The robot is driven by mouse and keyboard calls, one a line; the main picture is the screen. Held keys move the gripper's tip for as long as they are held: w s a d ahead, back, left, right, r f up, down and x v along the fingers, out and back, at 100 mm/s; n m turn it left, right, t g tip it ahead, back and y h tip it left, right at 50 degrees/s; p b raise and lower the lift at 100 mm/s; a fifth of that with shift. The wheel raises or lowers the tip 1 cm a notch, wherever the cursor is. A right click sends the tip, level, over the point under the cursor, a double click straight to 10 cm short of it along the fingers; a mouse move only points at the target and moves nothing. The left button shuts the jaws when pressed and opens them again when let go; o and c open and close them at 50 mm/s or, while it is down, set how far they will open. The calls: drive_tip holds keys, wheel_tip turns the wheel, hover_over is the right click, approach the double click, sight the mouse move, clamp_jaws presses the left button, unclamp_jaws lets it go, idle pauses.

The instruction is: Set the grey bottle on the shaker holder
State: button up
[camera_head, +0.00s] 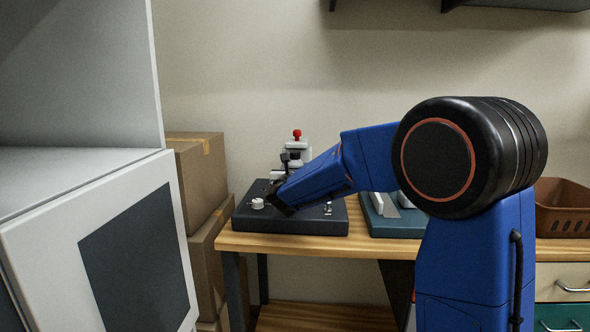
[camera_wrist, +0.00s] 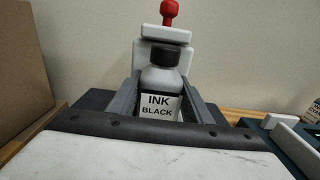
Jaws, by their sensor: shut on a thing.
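The grey bottle (camera_wrist: 163,80) shows in the wrist view, upright, with a black cap and a white "INK BLACK" label. My gripper (camera_wrist: 161,88) is shut on it, one finger on each side. Right behind the bottle is a white stand with a red knob (camera_wrist: 170,12), which looks to be the shaker holder; its upper block is just above and behind the cap. In the head view the stand (camera_head: 304,152) rises at the back of a dark base (camera_head: 310,222). My arm partly hides this spot. I cannot tell whether the bottle's bottom touches the holder.
The dark base stands on a wooden table (camera_head: 240,240), with a small white knob (camera_head: 257,203) at its front left. A teal board (camera_head: 385,226) lies to the right, then a brown basket (camera_head: 562,205). Cardboard boxes (camera_head: 200,170) and a white cabinet (camera_head: 95,230) stand left.

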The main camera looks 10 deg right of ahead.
idle(0.3)
drive_tip(key=o, duration=1.6)
drive_tip(key=shift+f, duration=0.1)
drive_tip(key=shift+c, duration=0.2)
